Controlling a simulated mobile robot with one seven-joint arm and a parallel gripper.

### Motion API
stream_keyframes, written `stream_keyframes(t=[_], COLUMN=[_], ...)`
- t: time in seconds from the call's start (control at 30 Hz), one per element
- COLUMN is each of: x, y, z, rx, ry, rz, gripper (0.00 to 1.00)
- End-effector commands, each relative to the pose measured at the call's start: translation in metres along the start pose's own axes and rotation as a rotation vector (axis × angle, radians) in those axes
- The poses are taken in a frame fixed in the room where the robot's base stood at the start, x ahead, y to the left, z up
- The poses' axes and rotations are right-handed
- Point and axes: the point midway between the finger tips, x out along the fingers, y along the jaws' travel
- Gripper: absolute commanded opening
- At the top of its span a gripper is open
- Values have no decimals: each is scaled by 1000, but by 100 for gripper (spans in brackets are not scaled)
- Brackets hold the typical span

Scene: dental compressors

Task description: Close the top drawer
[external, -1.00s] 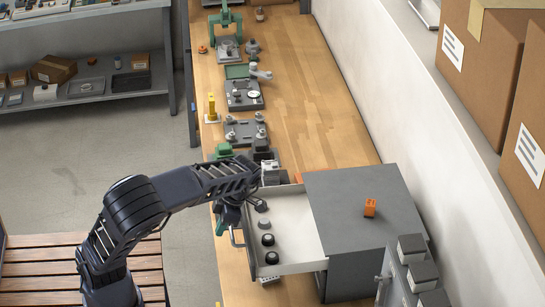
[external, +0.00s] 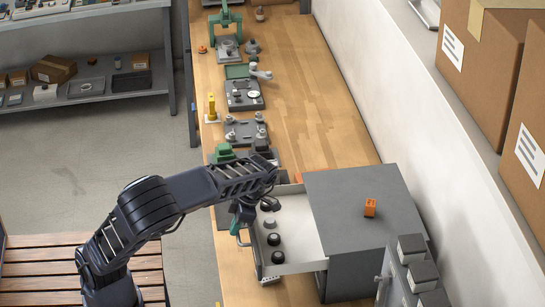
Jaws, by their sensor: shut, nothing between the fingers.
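The grey cabinet (external: 352,205) stands on the wooden bench, and its top drawer (external: 300,228) is pulled out to the left. The drawer has a pale interior with several dark round knobs (external: 275,240) along its front side. My forearm partly hides the drawer's far front corner. I cannot tell whether the fingertips touch the front or the handle.
Several fixtures (external: 245,132) line the bench beyond my arm. The bench's middle (external: 310,120) is clear. A wall ledge with cardboard boxes (external: 480,70) runs along the right.

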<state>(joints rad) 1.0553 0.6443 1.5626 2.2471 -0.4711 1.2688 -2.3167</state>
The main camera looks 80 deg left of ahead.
Motion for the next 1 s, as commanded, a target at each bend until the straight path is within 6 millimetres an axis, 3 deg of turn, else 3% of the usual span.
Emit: stream_keyframes(t=[0.6,0.8,1.0], x=[-50,-60,-64], y=[-1,-2,-2], z=[135,162,175], rx=[0,0,0], ry=[0,-1,0], rz=[2,1,1], gripper=[0,0,0])
